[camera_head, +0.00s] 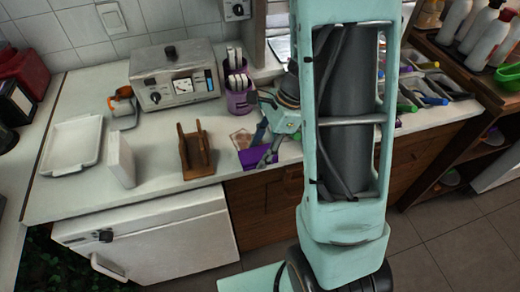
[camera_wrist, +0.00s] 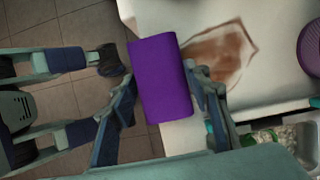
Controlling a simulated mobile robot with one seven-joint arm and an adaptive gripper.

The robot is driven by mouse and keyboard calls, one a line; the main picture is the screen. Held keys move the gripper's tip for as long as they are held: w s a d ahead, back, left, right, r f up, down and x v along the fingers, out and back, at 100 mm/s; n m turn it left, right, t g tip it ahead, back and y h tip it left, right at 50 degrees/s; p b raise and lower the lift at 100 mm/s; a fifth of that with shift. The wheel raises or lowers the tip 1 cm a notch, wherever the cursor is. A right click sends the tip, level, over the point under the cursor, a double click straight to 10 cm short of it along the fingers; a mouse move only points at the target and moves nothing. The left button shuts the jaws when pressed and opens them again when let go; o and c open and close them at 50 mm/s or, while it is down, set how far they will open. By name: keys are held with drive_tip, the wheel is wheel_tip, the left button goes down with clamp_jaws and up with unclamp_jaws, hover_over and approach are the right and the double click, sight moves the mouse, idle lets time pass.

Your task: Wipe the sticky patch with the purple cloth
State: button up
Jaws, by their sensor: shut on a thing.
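The purple cloth (camera_wrist: 160,84) is a folded block held between the fingers of my gripper (camera_wrist: 160,90) in the wrist view. In the head view the cloth (camera_head: 258,158) shows at the counter's front edge, with my gripper (camera_head: 265,143) partly in front of it. The sticky patch (camera_wrist: 218,54) is a brown, irregular smear on the white counter, just right of the cloth in the wrist view. In the head view the patch (camera_head: 241,137) lies just behind the cloth. I cannot tell whether the cloth touches the counter.
A purple cup (camera_head: 239,100) with white items stands behind the patch. A wooden rack (camera_head: 195,152) stands to its left on the counter (camera_head: 75,200). A grey appliance (camera_head: 175,78) is at the back. My column hides part of the counter on the right.

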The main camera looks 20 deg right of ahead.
sight(247, 137)
drive_tip(key=shift+f+b, duration=0.35)
drive_tip(key=shift+f, duration=0.2)
drive_tip(key=shift+w+r+p, duration=0.15)
drive_tip(key=shift+w+p, duration=0.3)
drive_tip(key=shift+w, duration=1.15)
drive_tip(key=shift+w+p, duration=1.1)
drive_tip(key=shift+w, duration=4.1)
drive_tip(key=shift+s+f, duration=0.2)
drive_tip(key=shift+s, duration=1.75)
drive_tip(key=shift+s+r, duration=0.1)
drive_tip(key=shift+s, duration=3.1)
drive_tip(key=shift+s+a+f+b, duration=0.15)
drive_tip(key=shift+s+b, duration=0.3)
drive_tip(key=shift+s, duration=1.35)
